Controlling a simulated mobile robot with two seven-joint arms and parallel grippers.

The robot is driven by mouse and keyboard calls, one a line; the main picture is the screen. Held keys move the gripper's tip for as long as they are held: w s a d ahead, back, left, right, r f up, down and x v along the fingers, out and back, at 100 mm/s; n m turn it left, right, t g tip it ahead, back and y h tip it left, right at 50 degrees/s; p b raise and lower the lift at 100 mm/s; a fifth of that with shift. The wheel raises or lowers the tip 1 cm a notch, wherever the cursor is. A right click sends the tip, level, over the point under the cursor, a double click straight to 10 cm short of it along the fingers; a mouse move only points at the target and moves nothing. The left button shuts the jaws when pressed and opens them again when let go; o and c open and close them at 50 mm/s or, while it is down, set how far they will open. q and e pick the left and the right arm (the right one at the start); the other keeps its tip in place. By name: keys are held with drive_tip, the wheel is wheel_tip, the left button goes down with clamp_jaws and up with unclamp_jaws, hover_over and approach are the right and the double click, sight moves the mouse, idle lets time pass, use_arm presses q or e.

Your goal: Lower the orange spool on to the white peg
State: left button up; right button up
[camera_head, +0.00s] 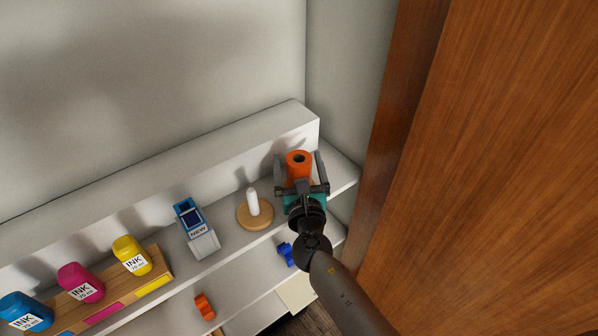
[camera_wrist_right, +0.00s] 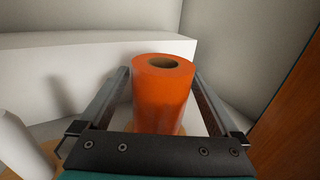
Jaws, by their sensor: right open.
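The orange spool (camera_head: 299,159) stands upright on the shelf near its right end, with a dark hole in its top. In the right wrist view the orange spool (camera_wrist_right: 162,95) is between the two fingers of my right gripper (camera_wrist_right: 160,90). The fingers are open, with a gap visible on each side of it. In the head view my right gripper (camera_head: 300,170) reaches in around the spool from the front. The white peg (camera_head: 252,202) stands upright on a round wooden base left of the spool, and nothing is on it. Its edge also shows at the left of the right wrist view (camera_wrist_right: 14,145). My left gripper is not in view.
A blue device marked NEW (camera_head: 189,218) sits left of the peg. Ink bottles in blue, magenta (camera_head: 80,283) and yellow stand on a wooden rack further left. A raised white ledge (camera_head: 200,165) runs behind. A brown wooden panel (camera_head: 480,170) closes the right side.

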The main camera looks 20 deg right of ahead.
drive_tip(key=shift+w, duration=0.3)
drive_tip(key=c, duration=1.5)
